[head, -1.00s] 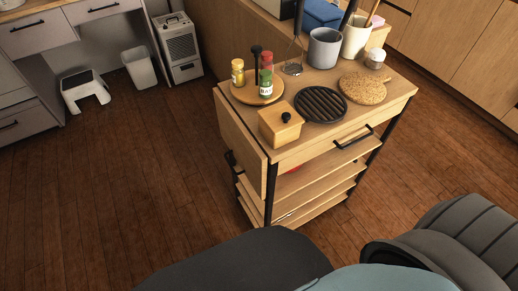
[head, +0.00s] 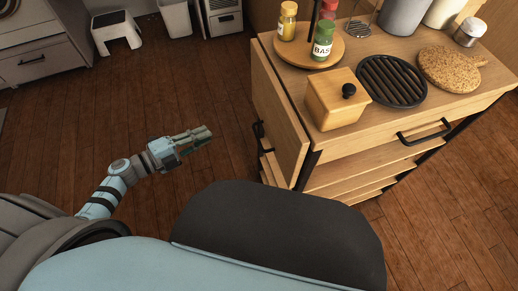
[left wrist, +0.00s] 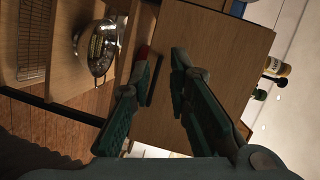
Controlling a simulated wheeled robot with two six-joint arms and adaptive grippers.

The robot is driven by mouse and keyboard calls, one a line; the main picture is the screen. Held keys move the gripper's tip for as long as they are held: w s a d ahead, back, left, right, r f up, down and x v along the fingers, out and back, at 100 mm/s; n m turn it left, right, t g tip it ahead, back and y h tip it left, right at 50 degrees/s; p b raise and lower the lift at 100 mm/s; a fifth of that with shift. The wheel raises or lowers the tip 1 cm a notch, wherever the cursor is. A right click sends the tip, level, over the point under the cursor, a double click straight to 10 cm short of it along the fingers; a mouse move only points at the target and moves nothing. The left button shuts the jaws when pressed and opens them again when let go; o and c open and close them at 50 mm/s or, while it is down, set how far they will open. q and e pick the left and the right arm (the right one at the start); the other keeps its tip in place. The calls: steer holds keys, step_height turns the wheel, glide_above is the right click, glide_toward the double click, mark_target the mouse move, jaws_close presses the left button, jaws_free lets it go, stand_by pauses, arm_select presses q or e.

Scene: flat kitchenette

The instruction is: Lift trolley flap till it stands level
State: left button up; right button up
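The trolley flap (head: 279,115) is a wooden panel hanging down at the left side of the trolley in the head view. A black handle (head: 259,134) shows at its outer side. My left gripper (head: 207,135) is left of the flap, apart from it, pointing toward it. In the left wrist view, the wooden panel (left wrist: 212,62) fills the middle and right beyond my left gripper (left wrist: 161,55). Its two dark fingers are apart with nothing held between them. My right gripper is not in view.
The trolley top (head: 400,119) holds a wooden box (head: 335,101), a black trivet (head: 391,80), a cork board (head: 449,65) and a round tray with bottles (head: 313,51). A white stool (head: 116,32) stands at the back left. The floor left of the trolley is clear.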

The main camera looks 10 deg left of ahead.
mark_target(258, 138)
arm_select(q)
steer(key=w+d+m+g+h, duration=0.1)
steer(key=d+m, duration=0.1)
steer(key=d, duration=0.3)
steer(key=w+d+f+m+g+b, duration=0.1)
steer(key=w+d+m, duration=0.1)
steer(key=d, duration=0.3)
steer(key=w+d+m+g+h, duration=0.1)
steer(key=d+m+g, duration=0.1)
steer(key=d, duration=0.3)
steer(key=shift+w+d+f+h+b, duration=0.25)
steer(key=shift+w+h+b, duration=0.05)
steer(key=shift+w+b, duration=0.1)
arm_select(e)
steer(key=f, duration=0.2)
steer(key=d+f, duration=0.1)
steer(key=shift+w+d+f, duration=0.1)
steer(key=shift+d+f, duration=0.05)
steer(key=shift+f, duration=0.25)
arm_select(q)
jaws_close()
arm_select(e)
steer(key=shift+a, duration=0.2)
